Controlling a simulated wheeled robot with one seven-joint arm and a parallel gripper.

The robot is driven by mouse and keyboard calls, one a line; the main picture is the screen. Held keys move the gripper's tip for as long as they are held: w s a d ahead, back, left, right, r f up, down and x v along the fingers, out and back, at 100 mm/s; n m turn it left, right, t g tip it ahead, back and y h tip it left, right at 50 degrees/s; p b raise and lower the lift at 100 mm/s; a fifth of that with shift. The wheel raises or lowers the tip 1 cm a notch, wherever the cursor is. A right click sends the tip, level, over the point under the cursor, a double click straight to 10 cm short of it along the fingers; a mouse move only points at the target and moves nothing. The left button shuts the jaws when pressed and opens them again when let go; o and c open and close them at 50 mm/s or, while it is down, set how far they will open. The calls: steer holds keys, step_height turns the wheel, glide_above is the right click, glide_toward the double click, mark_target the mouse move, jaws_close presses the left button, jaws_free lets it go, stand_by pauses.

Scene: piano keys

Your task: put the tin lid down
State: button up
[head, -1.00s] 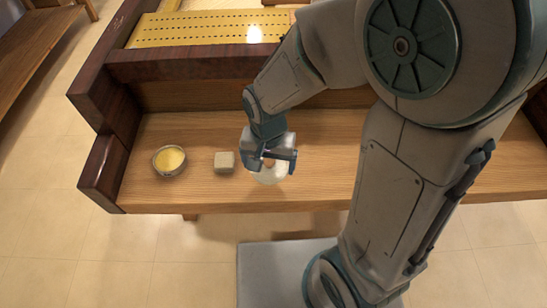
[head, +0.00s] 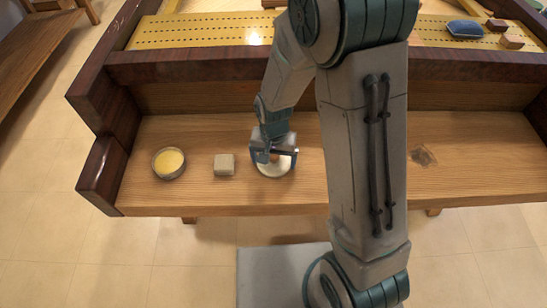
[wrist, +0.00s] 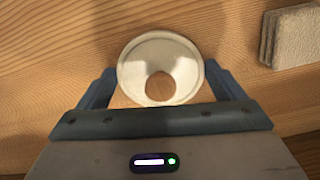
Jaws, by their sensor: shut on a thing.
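The tin lid (head: 272,171) is a round, whitish disc at the lower end of my arm in the head view, low over the wooden ledge. I cannot tell whether it touches the wood. In the wrist view the lid (wrist: 137,62) is a pale ring with a brown round middle, held between the two blue fingers. My gripper (head: 274,156) is shut on it and hides its back part. An open round tin (head: 169,163) with yellow contents stands on the ledge at the left.
A beige block (head: 224,164) sits between the tin and my gripper; it also shows in the wrist view (wrist: 292,38). The wooden ledge (head: 470,175) is clear on the right, apart from a dark knot.

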mark_target(273, 158)
steer(key=shift+f, duration=0.2)
steer(key=o, duration=0.7)
steer(key=shift+r, duration=0.1)
step_height(273, 158, up, 12)
steer(key=p, duration=0.2)
steer(key=s+d+r+n, duration=0.1)
steer(key=s+d+r, duration=0.2)
steer(key=s+d, duration=0.1)
steer(key=s+d+r+t, duration=0.1)
steer(key=s+d+r, duration=0.2)
steer(key=d+r, duration=0.1)
steer(key=s+d+r+n+t, duration=0.1)
steer(key=s+d+r, duration=0.2)
steer(key=s, duration=0.1)
steer(key=shift+s+d+r+n, duration=0.2)
steer(key=shift+s+d+n, duration=0.1)
steer(key=shift+d, duration=0.1)
